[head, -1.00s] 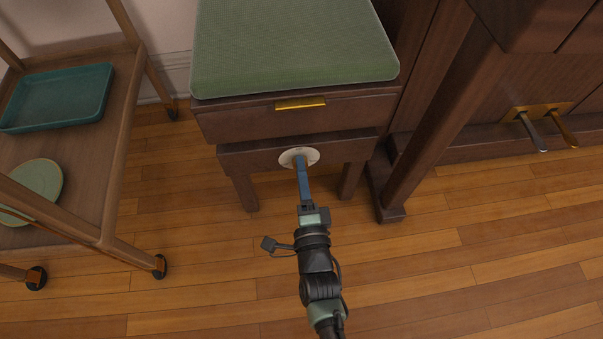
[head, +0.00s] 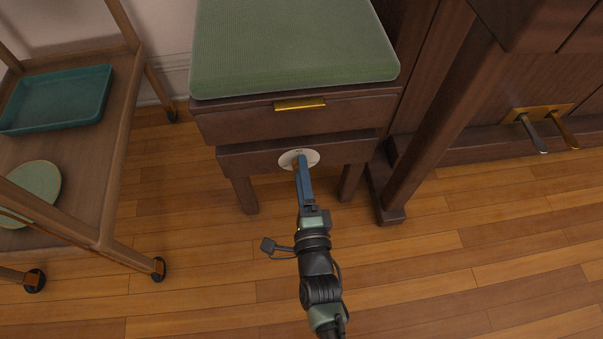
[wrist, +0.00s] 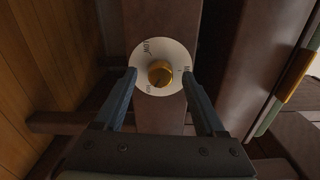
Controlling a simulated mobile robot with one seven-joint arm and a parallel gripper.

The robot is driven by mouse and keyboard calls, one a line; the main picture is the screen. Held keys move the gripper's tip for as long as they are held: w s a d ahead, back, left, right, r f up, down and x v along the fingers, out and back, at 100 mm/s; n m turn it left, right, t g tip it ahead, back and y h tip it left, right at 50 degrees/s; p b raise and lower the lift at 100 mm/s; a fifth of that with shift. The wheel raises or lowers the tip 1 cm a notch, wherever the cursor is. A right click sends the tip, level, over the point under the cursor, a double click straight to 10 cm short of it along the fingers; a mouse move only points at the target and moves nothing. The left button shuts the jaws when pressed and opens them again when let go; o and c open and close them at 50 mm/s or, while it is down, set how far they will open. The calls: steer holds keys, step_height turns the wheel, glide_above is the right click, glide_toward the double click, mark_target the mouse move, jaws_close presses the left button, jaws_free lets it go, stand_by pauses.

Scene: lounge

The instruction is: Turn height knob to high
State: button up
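The height knob (wrist: 160,73) is a small brass knob at the middle of a round white dial (wrist: 150,52). The dial sits on the front rail of a dark wooden bench and also shows in the head view (head: 289,158). "LOW" is printed at its upper left in the wrist view; the other labels are partly hidden or too small to read surely. My gripper (head: 302,170) is in front of the dial. In the wrist view its two blue fingers (wrist: 160,82) are open, one on each side of the knob, with gaps between. Where the knob points is unclear.
The bench has a green cushion (head: 295,45) and a drawer with a brass pull (head: 300,104) above the dial. A wooden cart (head: 115,190) with a teal tray (head: 60,97) stands left. A dark wooden piano with pedals (head: 533,132) stands right. The floor in front is clear.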

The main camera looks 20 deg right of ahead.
steer(key=shift+r, duration=0.1)
steer(key=p+v, duration=0.6)
steer(key=v, duration=0.7)
